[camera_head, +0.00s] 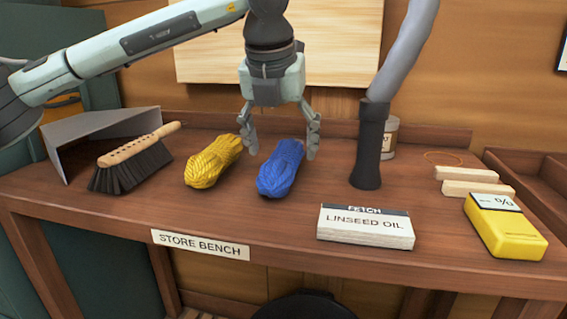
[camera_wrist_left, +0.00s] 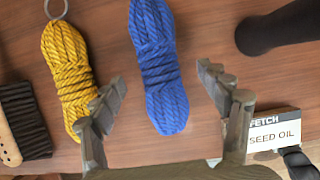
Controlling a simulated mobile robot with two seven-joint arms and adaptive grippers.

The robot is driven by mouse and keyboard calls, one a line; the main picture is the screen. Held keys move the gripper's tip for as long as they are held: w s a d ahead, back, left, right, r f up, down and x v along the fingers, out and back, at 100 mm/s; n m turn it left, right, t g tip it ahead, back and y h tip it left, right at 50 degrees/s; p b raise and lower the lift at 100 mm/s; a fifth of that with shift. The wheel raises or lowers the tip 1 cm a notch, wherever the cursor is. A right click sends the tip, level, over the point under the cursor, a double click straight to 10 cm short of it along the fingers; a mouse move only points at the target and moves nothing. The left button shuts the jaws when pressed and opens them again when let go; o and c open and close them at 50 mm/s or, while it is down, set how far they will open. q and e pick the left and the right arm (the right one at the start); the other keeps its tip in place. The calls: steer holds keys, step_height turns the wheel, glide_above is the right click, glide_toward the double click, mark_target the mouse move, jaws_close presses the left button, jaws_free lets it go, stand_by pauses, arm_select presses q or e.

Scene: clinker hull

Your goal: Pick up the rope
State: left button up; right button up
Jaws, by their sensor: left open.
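A blue rope bundle (camera_head: 281,168) lies on the bench, and a yellow rope bundle (camera_head: 212,162) lies to its left. Both show in the left wrist view, the blue rope (camera_wrist_left: 158,68) in the middle and the yellow rope (camera_wrist_left: 68,75) at left with a metal ring at its end. My left gripper (camera_head: 283,152) points down above the blue rope, fingers open and empty on either side of it. In the wrist view its fingers (camera_wrist_left: 157,110) spread around the blue rope's near end, apart from it. My right gripper is not in view.
A brush (camera_head: 135,160) and grey dustpan (camera_head: 85,145) lie at left. A dark-based grey hose (camera_head: 368,150), a can (camera_head: 390,138), a linseed oil card stack (camera_head: 365,228), wooden blocks (camera_head: 470,180) and a yellow device (camera_head: 505,225) stand at right. The bench front between them is clear.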

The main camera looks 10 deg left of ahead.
arm_select(q)
steer(key=shift+x, duration=1.45)
steer(key=shift+r, duration=0.1)
steer(key=c, duration=1.4)
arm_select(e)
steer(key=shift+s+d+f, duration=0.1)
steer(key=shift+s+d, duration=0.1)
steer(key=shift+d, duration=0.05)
